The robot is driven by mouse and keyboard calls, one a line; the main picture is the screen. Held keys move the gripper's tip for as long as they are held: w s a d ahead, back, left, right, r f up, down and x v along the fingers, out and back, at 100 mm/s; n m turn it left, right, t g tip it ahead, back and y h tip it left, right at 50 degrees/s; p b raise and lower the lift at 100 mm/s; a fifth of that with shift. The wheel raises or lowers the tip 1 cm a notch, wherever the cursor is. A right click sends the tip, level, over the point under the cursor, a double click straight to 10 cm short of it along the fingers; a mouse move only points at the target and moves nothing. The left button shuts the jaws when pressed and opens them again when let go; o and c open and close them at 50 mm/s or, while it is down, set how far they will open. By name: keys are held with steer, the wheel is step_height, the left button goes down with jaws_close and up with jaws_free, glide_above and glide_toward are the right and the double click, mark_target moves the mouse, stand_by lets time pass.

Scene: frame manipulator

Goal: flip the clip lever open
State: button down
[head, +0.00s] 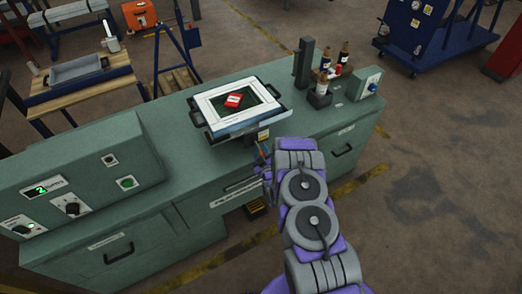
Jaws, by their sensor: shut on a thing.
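A small yellowish part (263,135) shows at the front right below the frame, where the clip seems to be. My gripper (262,153) is just below this part, at the front edge of the bench. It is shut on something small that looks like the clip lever. My purple and grey arm partly covers the gripper, so the lever's shape and angle are hard to make out.
A dark upright post (304,63) and several bottles in a dark holder (319,97) stand right of the frame. A green control console (85,180) stands at the left.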

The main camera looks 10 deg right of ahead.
mark_target(260, 150)
step_height(260, 150, up, 2)
steer(key=g+p, duration=0.2)
steer(key=p, duration=0.1)
steer(key=shift+r, duration=0.15)
steer(key=shift+r+n+g+h+p, duration=0.3)
steer(key=shift+r+n+g+p, duration=0.1)
steer(key=shift+g+p, duration=0.6)
steer(key=shift+w+r+g+p, duration=0.1)
steer(key=shift+r+g+p, duration=0.45)
steer(key=shift+g+p, duration=0.35)
steer(key=shift+r+n+g+h+p, duration=0.2)
steer(key=shift+n+g+h+p, duration=0.15)
steer(key=shift+g+p, duration=0.3)
steer(key=shift+w+r, duration=0.1)
steer(key=shift+w, duration=0.15)
steer(key=c, duration=1.1)
jaws_free()
steer(key=o, duration=0.4)
steer(key=shift+a+g, duration=0.15)
steer(key=shift+g, duration=0.1)
steer(key=shift+c, duration=0.2)
steer(key=shift+s+f, duration=0.15)
steer(key=shift+f, duration=0.05)
